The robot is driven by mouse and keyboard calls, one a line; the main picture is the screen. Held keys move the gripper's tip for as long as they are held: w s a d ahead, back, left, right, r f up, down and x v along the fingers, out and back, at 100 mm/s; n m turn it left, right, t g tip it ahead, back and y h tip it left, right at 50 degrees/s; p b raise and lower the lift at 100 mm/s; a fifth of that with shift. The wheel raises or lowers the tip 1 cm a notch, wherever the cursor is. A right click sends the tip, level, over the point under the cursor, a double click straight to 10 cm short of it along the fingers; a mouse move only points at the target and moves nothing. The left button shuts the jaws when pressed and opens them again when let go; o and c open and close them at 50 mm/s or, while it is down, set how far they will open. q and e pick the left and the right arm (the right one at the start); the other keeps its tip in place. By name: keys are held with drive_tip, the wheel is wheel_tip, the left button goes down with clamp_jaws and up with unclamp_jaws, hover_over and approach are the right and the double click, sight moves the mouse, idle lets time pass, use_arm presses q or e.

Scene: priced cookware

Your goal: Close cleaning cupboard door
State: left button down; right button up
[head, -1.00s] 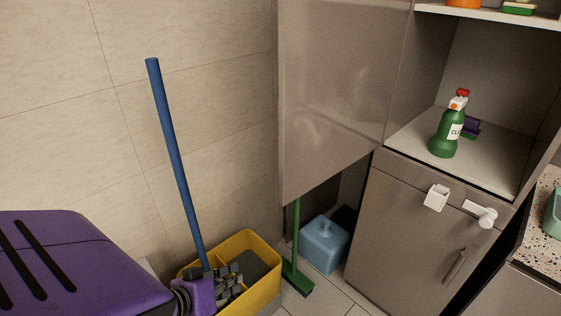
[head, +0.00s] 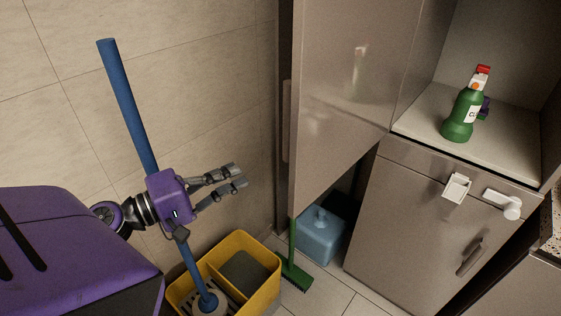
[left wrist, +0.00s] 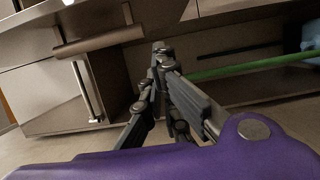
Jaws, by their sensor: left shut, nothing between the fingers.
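The cleaning cupboard door (head: 345,105) is a tall glossy grey-beige panel, swung open at the cupboard's left side. A long handle (head: 286,122) shows along its left edge. My left gripper (head: 242,176) is shut and empty, to the left of the door and clear of it, with its fingers pointing right toward the door edge. In the left wrist view the dark fingers (left wrist: 160,62) show close together with nothing held. The right gripper is out of view. The door hides much of the cupboard's inside.
A blue mop handle (head: 128,105) rises behind my left wrist from a yellow bucket (head: 262,290). A green broom (head: 293,265) and a blue container (head: 322,238) stand below the door. A green spray bottle (head: 462,115) stands on the right shelf.

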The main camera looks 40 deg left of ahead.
use_arm(q)
drive_tip(key=w+d+p, duration=0.5)
drive_tip(key=w+d, duration=0.3)
drive_tip(key=shift+w, duration=0.3)
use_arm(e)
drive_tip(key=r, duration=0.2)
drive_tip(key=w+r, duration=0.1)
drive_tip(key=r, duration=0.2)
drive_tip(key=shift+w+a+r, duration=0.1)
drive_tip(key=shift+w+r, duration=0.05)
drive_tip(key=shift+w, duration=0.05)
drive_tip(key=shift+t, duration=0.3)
